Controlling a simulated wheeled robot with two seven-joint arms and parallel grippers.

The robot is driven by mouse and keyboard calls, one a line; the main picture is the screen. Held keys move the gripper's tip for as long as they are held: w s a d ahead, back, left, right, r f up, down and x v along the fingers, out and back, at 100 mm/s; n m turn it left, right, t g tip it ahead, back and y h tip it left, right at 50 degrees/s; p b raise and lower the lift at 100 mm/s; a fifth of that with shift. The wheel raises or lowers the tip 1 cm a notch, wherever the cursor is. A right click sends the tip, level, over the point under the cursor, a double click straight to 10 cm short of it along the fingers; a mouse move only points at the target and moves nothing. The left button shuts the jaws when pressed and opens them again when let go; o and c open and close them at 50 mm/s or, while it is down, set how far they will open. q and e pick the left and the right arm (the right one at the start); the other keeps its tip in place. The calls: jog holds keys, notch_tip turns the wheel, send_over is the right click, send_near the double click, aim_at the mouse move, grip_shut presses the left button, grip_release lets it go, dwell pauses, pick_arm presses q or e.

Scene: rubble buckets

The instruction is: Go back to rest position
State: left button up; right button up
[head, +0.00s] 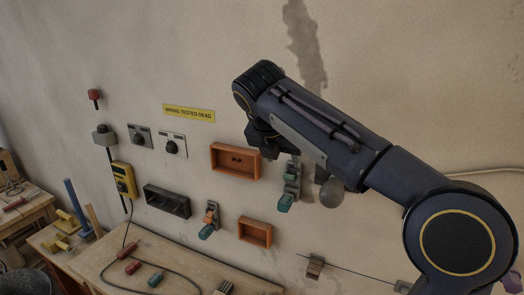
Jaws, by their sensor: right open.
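My right arm reaches in from the lower right across the wall. My right gripper (268,150) hangs below the wrist and points toward the wall. It is open, and I see nothing held in it. It is just right of an orange wall box (236,161) and overlaps its upper right edge in the picture. I cannot tell whether it touches the box. My forearm partly hides the fittings behind it. My left gripper is not in view.
A grey fitting with a teal connector (285,203) is close below the gripper. A dark open box (167,201), a yellow meter (123,180) and a second orange box (255,232) are on the wall. A wooden bench (180,268) runs below.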

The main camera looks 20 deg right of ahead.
jog(key=s+a+f+m+y+b, duration=0.2)
jog(key=s+a+f+m+y, duration=0.2)
jog(key=s+f+m, duration=0.9)
jog(key=s+a+f+m+t+y+b, duration=0.1)
jog(key=s+a+f+m+y, duration=0.3)
jog(key=s+f+m, duration=0.9)
jog(key=shift+f+m+y+b, duration=0.25)
jog(key=shift+m+y+b, duration=0.25)
jog(key=shift+m, duration=0.4)
jog(key=shift+s+a, duration=0.1)
